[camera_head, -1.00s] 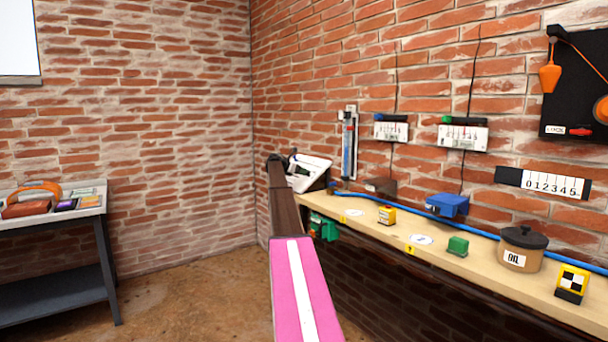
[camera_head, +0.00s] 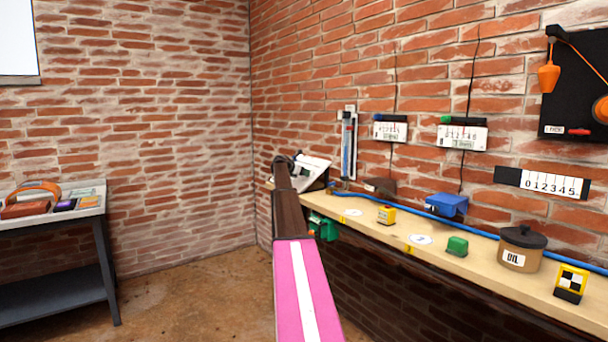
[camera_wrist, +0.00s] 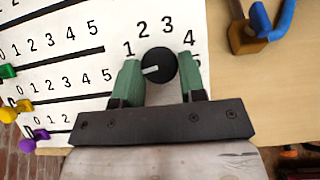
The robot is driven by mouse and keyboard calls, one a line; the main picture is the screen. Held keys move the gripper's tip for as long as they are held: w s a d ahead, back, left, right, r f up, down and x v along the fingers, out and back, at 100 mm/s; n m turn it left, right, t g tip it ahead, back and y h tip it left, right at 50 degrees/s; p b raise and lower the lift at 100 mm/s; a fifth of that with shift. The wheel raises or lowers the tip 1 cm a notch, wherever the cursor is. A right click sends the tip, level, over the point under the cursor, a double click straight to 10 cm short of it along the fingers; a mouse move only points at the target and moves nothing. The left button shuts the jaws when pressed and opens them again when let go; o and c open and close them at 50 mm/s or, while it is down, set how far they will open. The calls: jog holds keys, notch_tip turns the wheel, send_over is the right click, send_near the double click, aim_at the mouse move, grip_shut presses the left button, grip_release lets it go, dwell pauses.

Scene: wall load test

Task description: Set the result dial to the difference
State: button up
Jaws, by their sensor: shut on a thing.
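The result dial (camera_wrist: 160,65) is a round black knob with a white pointer mark on a white panel (camera_wrist: 75,70). The numbers 1 to 4 show around it. The pointer aims left and slightly down, below the 1, toward my left finger, which hides any mark there. My gripper (camera_wrist: 160,80) has its two green fingers on either side of the knob and is shut on it. In the head view the white panel (camera_head: 314,168) stands tilted at the bench's far end, partly behind my arm; the dial cannot be made out there.
Green (camera_wrist: 7,71), yellow (camera_wrist: 8,114) and purple (camera_wrist: 27,145) knobs sit by number scales left of the dial. Two wall gauges (camera_head: 390,131) (camera_head: 462,137) hang above the bench (camera_head: 480,262). A blue cable (camera_wrist: 283,18) and brown block (camera_wrist: 248,38) lie right of the panel.

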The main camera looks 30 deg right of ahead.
jog(key=m+g, duration=0.1)
jog(key=m, duration=0.1)
jog(key=m+g, duration=0.1)
jog(key=m, duration=0.1)
jog(key=shift+w+m+g, duration=0.3)
jog(key=shift+w, duration=0.05)
jog(key=m+g, duration=0.1)
jog(key=m, duration=0.1)
jog(key=m+g+y, duration=0.1)
jog(key=m, duration=0.2)
jog(key=shift+w+d+r+g, duration=0.1)
jog(key=shift+w+g, duration=0.05)
jog(key=shift+g, duration=0.15)
jog(key=m+g+y, duration=0.1)
jog(key=m+y, duration=0.1)
jog(key=m, duration=0.2)
jog(key=shift+w+d, duration=0.1)
jog(key=shift+d+r+m+g+y, duration=0.15)
jog(key=shift+m+g+y, duration=0.35)
jog(key=shift+m+y, duration=1.1)
jog(key=shift+m+h, duration=0.3)
jog(key=shift+m, duration=0.3)
jog(key=o, duration=0.9)
